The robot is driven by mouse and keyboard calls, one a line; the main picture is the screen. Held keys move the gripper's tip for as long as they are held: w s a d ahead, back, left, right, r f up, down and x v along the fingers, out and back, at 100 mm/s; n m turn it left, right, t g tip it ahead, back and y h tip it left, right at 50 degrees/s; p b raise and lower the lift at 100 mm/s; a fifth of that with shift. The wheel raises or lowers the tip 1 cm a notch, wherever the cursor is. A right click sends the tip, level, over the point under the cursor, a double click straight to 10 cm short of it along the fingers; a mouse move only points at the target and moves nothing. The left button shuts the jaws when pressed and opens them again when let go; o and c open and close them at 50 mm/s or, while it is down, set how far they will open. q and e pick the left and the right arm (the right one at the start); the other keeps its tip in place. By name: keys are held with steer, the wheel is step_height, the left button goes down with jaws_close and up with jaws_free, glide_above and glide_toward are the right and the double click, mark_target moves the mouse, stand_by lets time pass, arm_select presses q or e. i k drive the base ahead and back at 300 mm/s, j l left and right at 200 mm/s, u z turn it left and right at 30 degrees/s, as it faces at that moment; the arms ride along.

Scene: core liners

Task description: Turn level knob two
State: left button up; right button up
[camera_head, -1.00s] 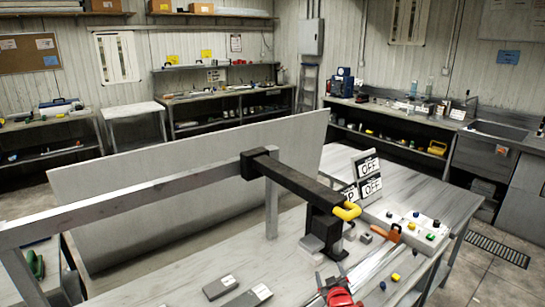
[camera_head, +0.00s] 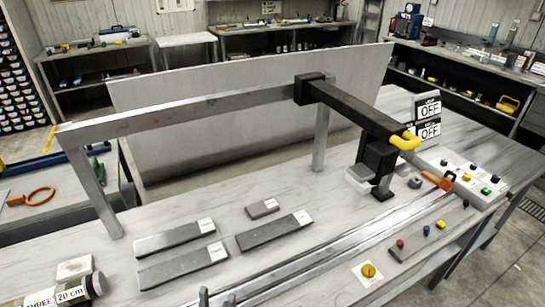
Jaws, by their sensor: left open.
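A yellow knob (camera_head: 369,271) sits on a white plate at the front edge of the bench. A white control box (camera_head: 465,178) with several coloured knobs stands further right. No label on these knobs is readable, so I cannot tell which is level knob two. The grey tips of my left gripper (camera_head: 217,299) appear at the bottom edge, apart from the knobs and open; the rest is cut off. My right gripper is not in view.
A long metal rail (camera_head: 330,252) runs along the bench, with an orange handle (camera_head: 437,180) at its far end. A black arm with a yellow end (camera_head: 404,141) overhangs the bench. Grey labelled slabs (camera_head: 272,230) lie left of centre.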

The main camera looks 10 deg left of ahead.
mark_target(368, 270)
steer(key=u, duration=1.05)
steer(key=k+l+u, duration=0.55)
steer(key=k+u, duration=0.15)
steer(key=k, duration=0.2)
steer(key=l+z, duration=0.1)
steer(key=z, duration=1.4)
steer(key=k+l, duration=0.05)
steer(key=l, duration=0.05)
